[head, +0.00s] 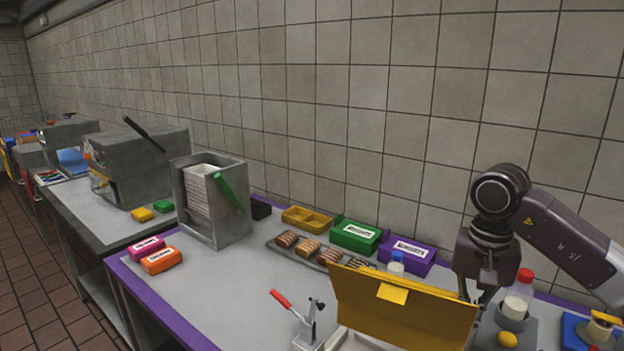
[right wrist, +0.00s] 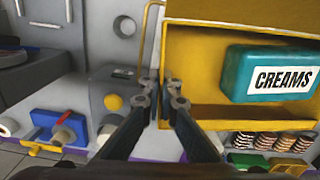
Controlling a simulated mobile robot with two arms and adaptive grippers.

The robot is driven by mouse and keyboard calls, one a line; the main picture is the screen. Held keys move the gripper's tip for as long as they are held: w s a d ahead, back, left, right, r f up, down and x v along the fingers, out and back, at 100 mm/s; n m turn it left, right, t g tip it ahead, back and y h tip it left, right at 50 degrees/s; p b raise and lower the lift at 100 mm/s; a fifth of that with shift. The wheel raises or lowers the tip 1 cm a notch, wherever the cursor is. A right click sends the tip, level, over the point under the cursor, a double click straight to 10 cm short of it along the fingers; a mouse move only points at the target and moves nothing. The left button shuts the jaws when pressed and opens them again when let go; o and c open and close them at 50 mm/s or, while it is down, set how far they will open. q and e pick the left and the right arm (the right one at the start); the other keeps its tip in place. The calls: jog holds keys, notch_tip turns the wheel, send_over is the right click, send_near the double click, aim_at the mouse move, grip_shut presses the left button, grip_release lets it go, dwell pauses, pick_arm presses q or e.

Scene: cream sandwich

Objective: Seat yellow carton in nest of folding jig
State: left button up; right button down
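The yellow carton (head: 400,312) shows in the head view as a tilted yellow panel with a small tab, at the front right. In the right wrist view the carton (right wrist: 190,50) is open, and a teal box labelled CREAMS (right wrist: 270,75) is seen inside it. My right gripper (head: 478,296) is at the carton's right edge; in the right wrist view its fingers (right wrist: 161,88) are close together with the carton's edge between them. A grey block with a yellow knob (head: 508,339) is beside the carton; I cannot tell if it belongs to the folding jig. The nest is not clearly visible. My left gripper is not in view.
A red-handled lever tool (head: 300,322) stands left of the carton. A red-capped bottle (head: 518,298) stands close to my right gripper.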

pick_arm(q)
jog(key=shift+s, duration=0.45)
pick_arm(e)
jog(key=s+a+f+n, duration=0.3)
jog(key=s+a, duration=0.1)
jog(key=s, duration=0.4)
jog(key=s+a+f+n, duration=0.3)
jog(key=s+a+f, duration=0.1)
jog(key=s, duration=0.4)
jog(key=shift+s+a+f, duration=0.15)
jog(key=shift+a+f, duration=0.1)
jog(key=shift+a, duration=0.05)
pick_arm(q)
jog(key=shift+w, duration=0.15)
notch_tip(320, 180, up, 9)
jog(key=p, duration=0.9)
pick_arm(e)
jog(key=w+d+m, duration=0.2)
jog(key=w+m, duration=0.1)
jog(key=w, duration=0.4)
jog(key=w+d+m, duration=0.3)
jog(key=w+m, duration=0.1)
jog(key=w, duration=0.4)
jog(key=shift+f, duration=0.1)
